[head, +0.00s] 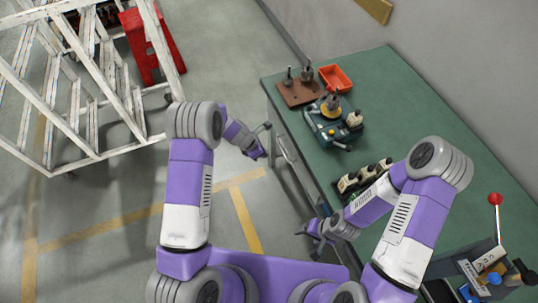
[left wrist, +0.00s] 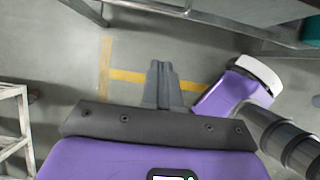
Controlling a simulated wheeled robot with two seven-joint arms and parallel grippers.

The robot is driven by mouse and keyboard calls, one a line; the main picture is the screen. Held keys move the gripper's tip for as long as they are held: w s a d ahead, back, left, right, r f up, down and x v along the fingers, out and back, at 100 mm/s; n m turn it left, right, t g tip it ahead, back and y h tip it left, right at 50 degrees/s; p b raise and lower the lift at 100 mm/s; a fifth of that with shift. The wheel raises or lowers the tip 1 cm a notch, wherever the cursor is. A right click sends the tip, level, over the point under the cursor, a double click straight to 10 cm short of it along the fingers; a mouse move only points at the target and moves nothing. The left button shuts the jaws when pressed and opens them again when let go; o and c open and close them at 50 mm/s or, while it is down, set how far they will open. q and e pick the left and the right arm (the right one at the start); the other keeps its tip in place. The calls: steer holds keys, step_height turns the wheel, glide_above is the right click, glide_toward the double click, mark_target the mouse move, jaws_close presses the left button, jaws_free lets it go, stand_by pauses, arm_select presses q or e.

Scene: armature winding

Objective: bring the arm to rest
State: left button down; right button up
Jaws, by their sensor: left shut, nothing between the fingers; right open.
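My left gripper (head: 264,142) hangs over open floor, left of the green-topped workbench (head: 400,90) and close to its side. In the left wrist view its fingers (left wrist: 161,84) are together with nothing between them, and bare floor with a yellow line shows beyond. My right gripper (head: 308,242) is open and empty, low beside the bench's left side near my base. My right arm is bent, with its elbow over the near part of the bench. Neither gripper touches any object that I can see.
On the bench are a teal winding device (head: 334,122), a brown board (head: 298,92) with metal parts, a red tray (head: 336,78), several pale-and-dark parts (head: 364,176) and a red-knobbed lever (head: 496,200). Floor between is clear.

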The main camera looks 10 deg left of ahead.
arm_select(q)
steer(key=shift+s+a+r, duration=0.2)
steer(key=shift+a+r, duration=0.1)
steer(key=shift+r, duration=0.35)
